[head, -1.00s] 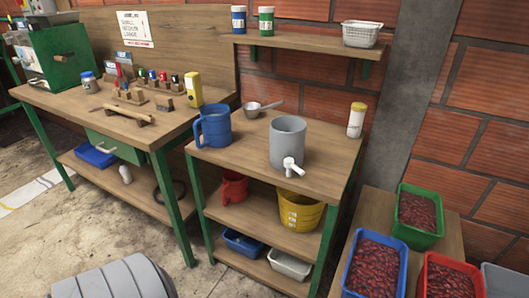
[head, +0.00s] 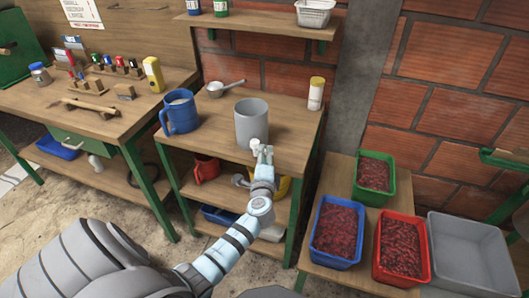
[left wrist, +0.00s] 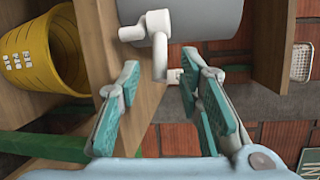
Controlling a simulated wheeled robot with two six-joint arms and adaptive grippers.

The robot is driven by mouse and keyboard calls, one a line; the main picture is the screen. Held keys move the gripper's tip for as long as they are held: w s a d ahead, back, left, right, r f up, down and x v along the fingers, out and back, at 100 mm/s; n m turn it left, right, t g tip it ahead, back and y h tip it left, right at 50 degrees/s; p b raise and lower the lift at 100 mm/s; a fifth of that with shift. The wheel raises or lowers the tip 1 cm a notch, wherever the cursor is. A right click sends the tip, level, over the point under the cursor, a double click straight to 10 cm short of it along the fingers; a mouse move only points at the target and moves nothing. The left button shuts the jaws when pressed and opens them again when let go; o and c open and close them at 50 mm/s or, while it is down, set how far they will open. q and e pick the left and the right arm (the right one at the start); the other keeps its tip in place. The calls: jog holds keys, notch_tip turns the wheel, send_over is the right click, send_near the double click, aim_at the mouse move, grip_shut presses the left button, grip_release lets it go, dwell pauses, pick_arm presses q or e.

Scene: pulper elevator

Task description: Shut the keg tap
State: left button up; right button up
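The keg is a grey cylinder (head: 251,122) standing upright near the front edge of the wooden bench. Its white tap (head: 255,143) faces me. The keg's grey body (left wrist: 215,15) and the white tap (left wrist: 158,24) also show in the left wrist view. A white arm of the tap points from its body toward the space between my fingers. My left gripper (head: 263,152) is right at the tap, its teal-padded fingers (left wrist: 160,82) spread apart on either side of that arm. I cannot tell whether either finger touches it. My right gripper is out of view.
A blue mug (head: 180,112) stands left of the keg, with a metal ladle (head: 217,90) behind it and a yellow-capped container (head: 316,94) to the right. A yellow bucket (left wrist: 35,60) is on the shelf below. Trays of red fruit, one in a blue tray (head: 338,262), stand right.

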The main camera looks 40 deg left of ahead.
pick_arm(q)
jog(key=x, duration=0.4)
jog(key=shift+b, duration=0.35)
grip_shut()
